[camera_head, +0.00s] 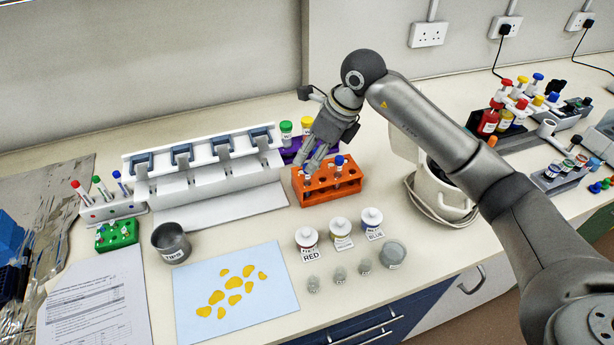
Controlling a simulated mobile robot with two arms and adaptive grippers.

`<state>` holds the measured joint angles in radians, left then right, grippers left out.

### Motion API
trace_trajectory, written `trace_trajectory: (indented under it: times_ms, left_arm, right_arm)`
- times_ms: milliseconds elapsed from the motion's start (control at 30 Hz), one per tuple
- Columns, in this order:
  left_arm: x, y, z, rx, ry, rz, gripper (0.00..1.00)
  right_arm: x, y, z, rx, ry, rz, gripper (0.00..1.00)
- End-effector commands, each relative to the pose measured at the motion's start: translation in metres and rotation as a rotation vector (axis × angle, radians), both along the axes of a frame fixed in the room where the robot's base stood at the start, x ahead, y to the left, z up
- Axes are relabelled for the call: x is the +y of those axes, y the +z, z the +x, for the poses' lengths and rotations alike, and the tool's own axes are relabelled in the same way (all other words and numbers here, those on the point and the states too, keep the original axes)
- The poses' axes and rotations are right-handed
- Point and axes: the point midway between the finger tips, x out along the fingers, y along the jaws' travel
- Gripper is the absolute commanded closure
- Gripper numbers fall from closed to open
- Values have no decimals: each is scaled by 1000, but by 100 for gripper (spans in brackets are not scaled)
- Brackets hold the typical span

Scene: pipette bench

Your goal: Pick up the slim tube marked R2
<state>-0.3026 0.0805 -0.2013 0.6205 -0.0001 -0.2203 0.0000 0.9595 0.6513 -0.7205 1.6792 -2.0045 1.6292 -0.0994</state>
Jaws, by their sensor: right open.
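My right gripper (314,162) is open, reaching down over the left part of the orange rack (318,192). A tube with a blue cap (308,173) stands in that rack right under the fingers, partly hidden by them. I cannot tell whether the fingers touch it. Another blue-capped tube (339,162) stands to its right in the same rack. Slim tubes with red (79,188), green (99,184) and blue (120,181) caps stand in a white rack (113,209) at the far left. No R2 mark is readable on any tube. My left gripper is out of view.
A purple rack with green-capped (286,131) and yellow-capped (307,125) tubes stands close behind the orange rack. Labelled bottles (307,242) stand in front. A white pot (436,190) stands right, beneath my arm. A white multi-bay stand (205,177) lies left.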

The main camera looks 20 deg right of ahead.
Motion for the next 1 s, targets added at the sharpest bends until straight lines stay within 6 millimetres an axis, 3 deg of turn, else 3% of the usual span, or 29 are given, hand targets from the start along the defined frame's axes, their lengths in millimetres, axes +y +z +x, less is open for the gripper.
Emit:
trace_trajectory:
  times_ms: [400,700,1000]
  left_arm:
    - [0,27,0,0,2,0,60]
    - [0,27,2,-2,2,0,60]
    - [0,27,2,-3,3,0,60]
  right_arm:
    - [9,-45,9,3,0,1,55]
    - [11,-52,11,-1,0,1,55]
    - [11,-52,11,0,0,1,92]
